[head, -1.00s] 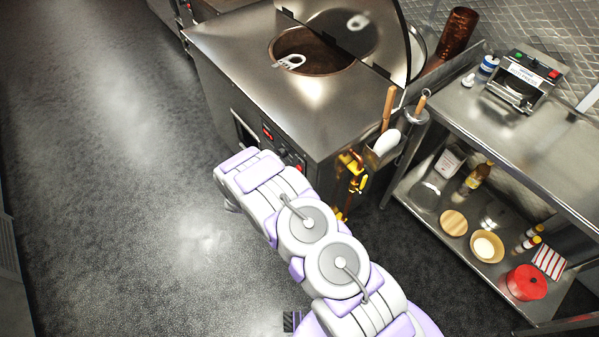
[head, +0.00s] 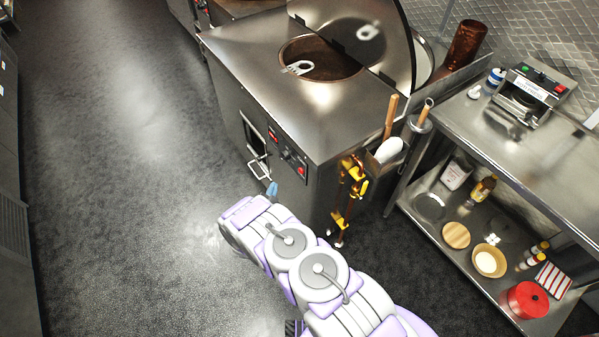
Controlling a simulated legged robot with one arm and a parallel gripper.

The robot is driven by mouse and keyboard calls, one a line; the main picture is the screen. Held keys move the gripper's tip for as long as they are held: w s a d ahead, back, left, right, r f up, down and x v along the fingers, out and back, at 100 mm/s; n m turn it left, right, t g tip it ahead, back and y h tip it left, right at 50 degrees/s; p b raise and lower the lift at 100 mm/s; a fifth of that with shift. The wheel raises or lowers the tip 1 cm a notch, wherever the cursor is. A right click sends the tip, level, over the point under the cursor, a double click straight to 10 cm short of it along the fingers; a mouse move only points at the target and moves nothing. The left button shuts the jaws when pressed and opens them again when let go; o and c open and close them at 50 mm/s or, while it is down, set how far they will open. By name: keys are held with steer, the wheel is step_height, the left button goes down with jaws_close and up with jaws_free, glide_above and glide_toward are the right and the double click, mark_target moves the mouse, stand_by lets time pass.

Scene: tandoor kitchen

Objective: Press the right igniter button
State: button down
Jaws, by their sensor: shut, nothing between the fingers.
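The tandoor's front control panel (head: 288,154) shows in the head view, on the steel body just left of the brass valves. It has a red-lit part (head: 273,136) at its left end, dark knobs in the middle and a small red button (head: 301,171) at its right end. The labels are too small to read. My gripper (head: 271,189) shows only as a small pale blue tip past the bend of my arm, below and left of the red button and apart from it. It looks shut and empty; the rest of it is hidden behind my arm.
A framed opening with a metal handle (head: 258,168) is left of the panel. Yellow brass valves and pipes (head: 350,185) are on its right. A steel shelf table (head: 510,145) stands further right. The floor at left is clear.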

mark_target(301, 171)
steer(key=shift+d, duration=0.1)
steer(key=w+d, duration=0.5)
steer(key=d, duration=0.2)
steer(key=shift+b, duration=0.35)
stand_by(0.9)
steer(key=shift+d, duration=0.15)
stand_by(0.9)
steer(key=shift+w+d, duration=0.15)
steer(key=shift+d, duration=0.15)
steer(key=shift+w+d, duration=0.3)
steer(key=shift+d, duration=0.1)
stand_by(1.0)
steer(key=shift+s+a+p, duration=0.4)
steer(key=shift+s+a, duration=0.1)
steer(key=shift+a, duration=0.2)
